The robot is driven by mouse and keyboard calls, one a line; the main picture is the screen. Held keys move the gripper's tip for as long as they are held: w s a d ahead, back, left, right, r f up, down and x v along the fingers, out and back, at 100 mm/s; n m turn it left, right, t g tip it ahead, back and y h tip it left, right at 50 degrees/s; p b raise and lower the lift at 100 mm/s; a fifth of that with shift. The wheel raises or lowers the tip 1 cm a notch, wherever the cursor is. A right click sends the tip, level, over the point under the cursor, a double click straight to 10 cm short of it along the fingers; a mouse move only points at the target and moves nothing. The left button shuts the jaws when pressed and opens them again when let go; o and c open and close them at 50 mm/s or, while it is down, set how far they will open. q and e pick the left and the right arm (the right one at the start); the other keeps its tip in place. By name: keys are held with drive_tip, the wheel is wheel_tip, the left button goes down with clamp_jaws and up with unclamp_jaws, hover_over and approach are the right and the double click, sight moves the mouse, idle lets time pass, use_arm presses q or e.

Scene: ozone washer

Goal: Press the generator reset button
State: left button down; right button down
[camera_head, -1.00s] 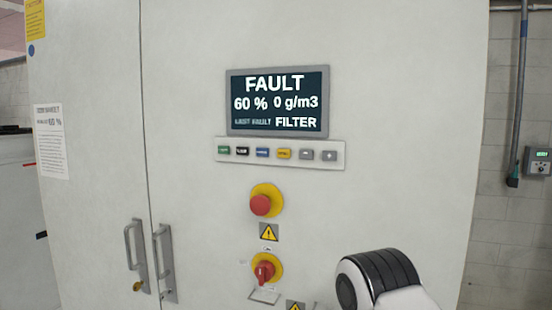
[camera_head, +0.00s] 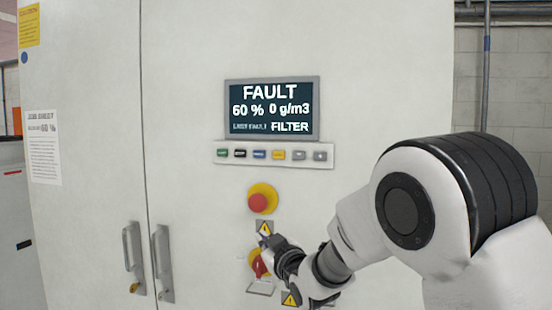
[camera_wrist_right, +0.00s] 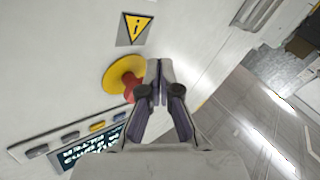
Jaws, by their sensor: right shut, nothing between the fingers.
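A row of small buttons sits on a light strip under the display on the white cabinet. They are green (camera_head: 222,152), black (camera_head: 240,153), blue (camera_head: 259,154), yellow (camera_head: 278,155) and two grey ones (camera_head: 299,155); their labels are too small to read. The yellow button also shows in the right wrist view (camera_wrist_right: 97,126). My right gripper (camera_head: 264,236) is shut and empty, in front of the cabinet below the red mushroom button (camera_head: 258,203). In the right wrist view its closed fingers (camera_wrist_right: 160,68) partly overlap that button. My left gripper is out of view.
The display (camera_head: 272,108) reads FAULT, 60 %, 0 g/m3, FILTER. A red rotary switch (camera_head: 260,266) on a yellow disc is partly hidden by my right gripper. Door handles (camera_head: 163,263) stick out at lower left. Open floor (camera_wrist_right: 235,125) shows in the wrist view.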

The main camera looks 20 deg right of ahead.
sight(277, 158)
drive_tip(key=s+r+t, duration=0.1)
drive_tip(key=s+r, duration=0.1)
drive_tip(key=r, duration=0.7)
drive_tip(key=s+a+r+n+t, duration=0.1)
drive_tip(key=s+r+t, duration=0.1)
drive_tip(key=r, duration=0.7)
drive_tip(key=shift+s+a+r+y, duration=0.25)
drive_tip(key=shift+s+y, duration=0.15)
drive_tip(key=shift+s, duration=0.4)
drive_tip(key=w+d+p, duration=0.1)
drive_tip(key=w, duration=0.1)
drive_tip(key=w+d+p, duration=0.1)
drive_tip(key=w+d, duration=0.1)
drive_tip(key=w+d+p, duration=0.1)
drive_tip(key=w, duration=0.1)
drive_tip(key=shift+w+d, duration=0.15)
drive_tip(key=shift+d, duration=0.05)
drive_tip(key=shift+w+d, duration=0.3)
drive_tip(key=shift+w, duration=0.2)
drive_tip(key=shift+w+d, duration=0.1)
drive_tip(key=shift+w+d, duration=0.15)
drive_tip(key=shift+w, duration=0.1)
